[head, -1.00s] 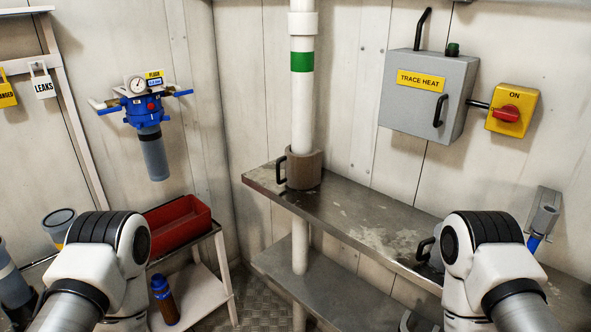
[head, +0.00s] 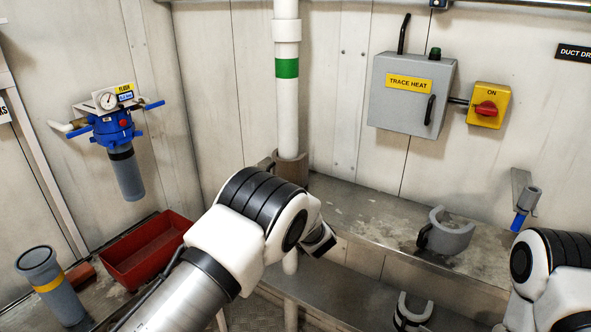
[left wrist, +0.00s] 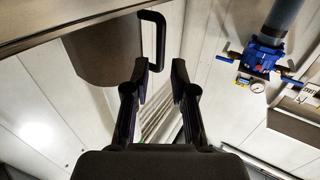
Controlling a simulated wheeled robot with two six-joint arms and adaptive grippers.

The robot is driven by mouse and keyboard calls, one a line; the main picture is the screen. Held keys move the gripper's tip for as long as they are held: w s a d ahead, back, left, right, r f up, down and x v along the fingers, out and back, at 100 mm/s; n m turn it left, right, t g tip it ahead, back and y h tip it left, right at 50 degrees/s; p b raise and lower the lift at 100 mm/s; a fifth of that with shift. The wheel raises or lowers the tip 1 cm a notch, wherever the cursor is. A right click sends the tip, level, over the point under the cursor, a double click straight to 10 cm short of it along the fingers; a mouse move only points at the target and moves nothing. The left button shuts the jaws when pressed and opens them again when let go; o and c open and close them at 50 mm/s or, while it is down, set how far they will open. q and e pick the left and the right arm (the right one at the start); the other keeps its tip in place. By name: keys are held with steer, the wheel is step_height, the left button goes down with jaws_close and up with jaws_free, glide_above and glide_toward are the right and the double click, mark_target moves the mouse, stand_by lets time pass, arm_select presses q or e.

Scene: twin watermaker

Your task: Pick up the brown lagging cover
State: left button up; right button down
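The brown lagging cover (head: 293,166) sits around the white vertical pipe (head: 287,110) at the left end of the metal shelf. My left arm hides its lower part in the head view. In the left wrist view the brown cover (left wrist: 105,48) fills the upper left, with its black handle (left wrist: 158,35) just beyond my left gripper (left wrist: 159,70). That gripper is open and empty; the handle lies ahead of the gap between its fingertips. My right arm shows at the lower right of the head view, but its gripper is out of sight.
A grey half-round cover with a black handle (head: 447,237) stands on the metal shelf (head: 365,210). A similar grey piece (head: 412,310) lies lower down. A red tray (head: 145,250) and a grey canister (head: 50,285) are at left. The trace heat box (head: 408,100) hangs on the wall.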

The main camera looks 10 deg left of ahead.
mark_target(284, 174)
arm_select(q)
steer(key=p+x, duration=0.1)
steer(key=x, duration=0.5)
steer(key=shift+s+f, duration=0.1)
steer(key=shift+f, duration=0.05)
steer(key=shift+w+a, duration=0.15)
steer(key=shift+w, duration=0.2)
jaws_close()
